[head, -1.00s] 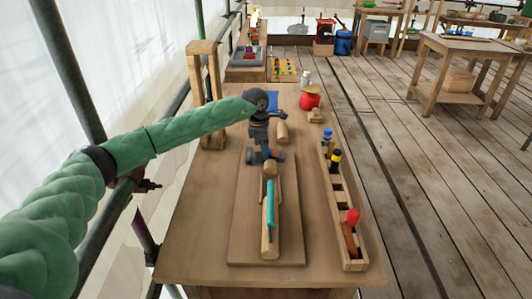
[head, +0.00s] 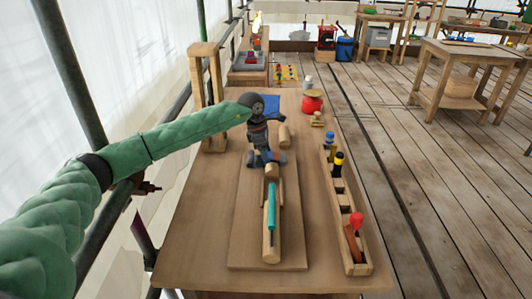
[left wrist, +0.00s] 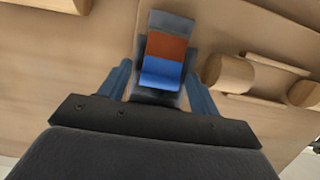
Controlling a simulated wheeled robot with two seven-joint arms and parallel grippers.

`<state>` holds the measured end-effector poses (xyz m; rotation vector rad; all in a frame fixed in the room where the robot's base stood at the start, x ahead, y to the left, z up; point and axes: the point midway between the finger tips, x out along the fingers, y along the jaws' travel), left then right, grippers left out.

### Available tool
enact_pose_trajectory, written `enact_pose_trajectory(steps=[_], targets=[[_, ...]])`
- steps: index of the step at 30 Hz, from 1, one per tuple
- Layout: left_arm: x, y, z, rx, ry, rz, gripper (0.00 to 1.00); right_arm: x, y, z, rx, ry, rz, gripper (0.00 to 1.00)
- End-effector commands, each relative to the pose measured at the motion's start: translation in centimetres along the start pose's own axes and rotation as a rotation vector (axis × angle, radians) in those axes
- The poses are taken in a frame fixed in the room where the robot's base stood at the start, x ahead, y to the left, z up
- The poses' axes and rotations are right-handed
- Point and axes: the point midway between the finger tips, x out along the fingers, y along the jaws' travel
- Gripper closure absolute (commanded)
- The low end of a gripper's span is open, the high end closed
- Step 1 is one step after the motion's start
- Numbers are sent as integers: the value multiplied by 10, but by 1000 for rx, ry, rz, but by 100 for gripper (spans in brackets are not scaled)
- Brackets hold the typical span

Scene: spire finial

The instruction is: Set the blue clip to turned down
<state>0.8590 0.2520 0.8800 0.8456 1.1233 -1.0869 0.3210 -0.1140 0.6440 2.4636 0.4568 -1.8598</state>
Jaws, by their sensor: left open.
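My left gripper (head: 266,160) is open and points down over the far part of a wooden board (head: 240,235). In the left wrist view my two blue fingers (left wrist: 160,80) stand apart on either side of a small piece with grey, orange-brown and blue bands. Its blue part (left wrist: 160,73), which seems to be the blue clip, lies between the fingers; contact cannot be told. In the head view my gripper hides the clip, so its tilt is unclear. My right gripper is not in view.
A wooden cylinder with a teal tool (head: 271,205) lies on the board's near part. A wooden rack (head: 355,262) with a red-handled tool stands at right. A wooden post frame (head: 213,100) stands at left. A red pot (head: 312,105) is at the back.

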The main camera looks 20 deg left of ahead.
Motion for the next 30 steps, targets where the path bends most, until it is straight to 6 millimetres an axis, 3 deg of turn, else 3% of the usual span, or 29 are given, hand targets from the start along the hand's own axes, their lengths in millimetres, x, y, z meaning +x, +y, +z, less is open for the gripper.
enact_pose_trajectory(steps=[5, 18, 30], targets=[[-10, 1, 0, 0, 0, 2, 37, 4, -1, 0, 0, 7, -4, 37], [-70, 1, 0, 0, -1, 1, 37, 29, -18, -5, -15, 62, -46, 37], [-78, 0, 0, 0, 0, 0, 37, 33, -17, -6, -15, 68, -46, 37]])
